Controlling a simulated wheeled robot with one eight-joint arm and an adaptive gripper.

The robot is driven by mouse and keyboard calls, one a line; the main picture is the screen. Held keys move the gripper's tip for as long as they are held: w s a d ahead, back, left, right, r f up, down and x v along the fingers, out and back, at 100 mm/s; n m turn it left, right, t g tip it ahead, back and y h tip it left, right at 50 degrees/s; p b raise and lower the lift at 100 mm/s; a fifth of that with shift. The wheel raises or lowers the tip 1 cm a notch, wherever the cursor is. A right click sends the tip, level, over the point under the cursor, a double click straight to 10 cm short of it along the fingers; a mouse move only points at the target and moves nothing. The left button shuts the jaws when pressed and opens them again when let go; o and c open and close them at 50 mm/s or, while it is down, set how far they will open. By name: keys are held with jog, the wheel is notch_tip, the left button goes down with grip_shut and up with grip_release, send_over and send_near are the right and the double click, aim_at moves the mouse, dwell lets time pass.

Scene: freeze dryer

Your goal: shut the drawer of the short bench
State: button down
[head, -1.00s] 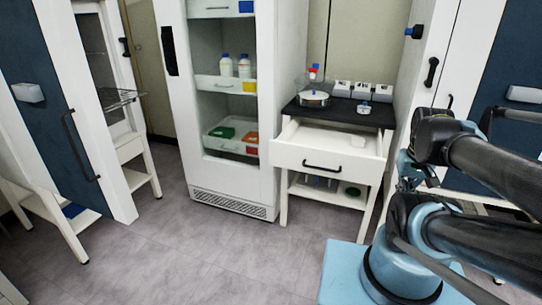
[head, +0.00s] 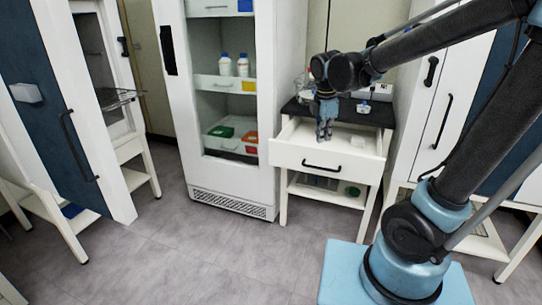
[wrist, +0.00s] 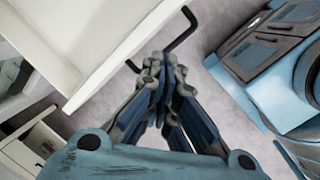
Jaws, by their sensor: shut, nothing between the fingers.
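The short bench (head: 371,115) stands at the back right, with a black top. Its white drawer (head: 292,156) is pulled well out, and a black bar handle (head: 323,166) is on its front. My gripper (head: 326,138) points down, shut and empty, and overlaps the drawer's opening in the head view. In the wrist view the shut fingertips (wrist: 153,62) are close to the drawer (wrist: 95,45) and its dark handle (wrist: 184,38). I cannot tell whether they touch it. My arm and gripper hide part of the bench top.
A tall open-fronted white cabinet (head: 283,70) with bottles and trays stands just left of the bench. White cabinets (head: 441,105) stand to its right. At the left is an open blue door (head: 60,110). The grey floor (head: 200,250) in front is clear.

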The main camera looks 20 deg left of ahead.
aim_at(270, 154)
jog(key=s+a+f+n, duration=0.2)
jog(key=a+n, duration=0.4)
jog(key=a, duration=0.4)
jog(key=s+a+f+n, duration=0.1)
jog(key=a+n, duration=0.4)
jog(key=a, duration=0.6)
jog(key=shift+t, duration=0.3)
jog(key=shift+w+d+f, duration=0.15)
jog(key=shift+w+f, duration=0.85)
jog(key=shift+f, duration=0.6)
jog(key=shift+w+d+f, duration=0.1)
jog(key=shift+w+f, duration=0.9)
jog(key=shift+f, duration=0.55)
jog(key=shift+w+d+f, duration=0.15)
jog(key=shift+w+f, duration=0.85)
jog(key=shift+f, duration=0.6)
jog(key=shift+a, duration=0.1)
